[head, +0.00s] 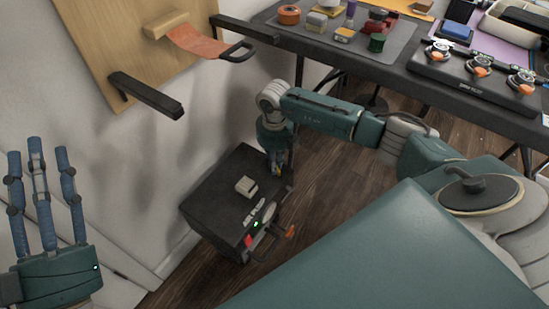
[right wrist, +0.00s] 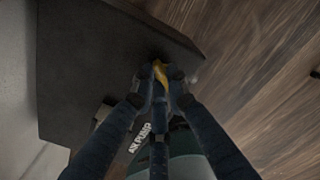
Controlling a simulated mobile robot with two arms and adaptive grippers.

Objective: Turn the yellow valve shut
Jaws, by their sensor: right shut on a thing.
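The yellow valve (right wrist: 160,73) sits at one edge of the black air pump box (right wrist: 85,70), which also shows in the head view (head: 212,190). My right gripper (right wrist: 158,80) has its dark fingers closed around the valve. In the head view my right gripper (head: 277,168) reaches down to the far right corner of the box, and only a small bit of yellow shows between its fingers. The fingers hide part of the valve, so its exact angle is hard to tell. My left gripper (head: 39,155) is open and empty at the left, fingers pointing up.
A beige block (head: 246,186), a red part (head: 249,241) and a green light (head: 256,224) are on the box. A wooden board (head: 120,40) with black brackets hangs on the wall. A dark table (head: 300,52) with tools stands behind. Wood floor is clear right of the box.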

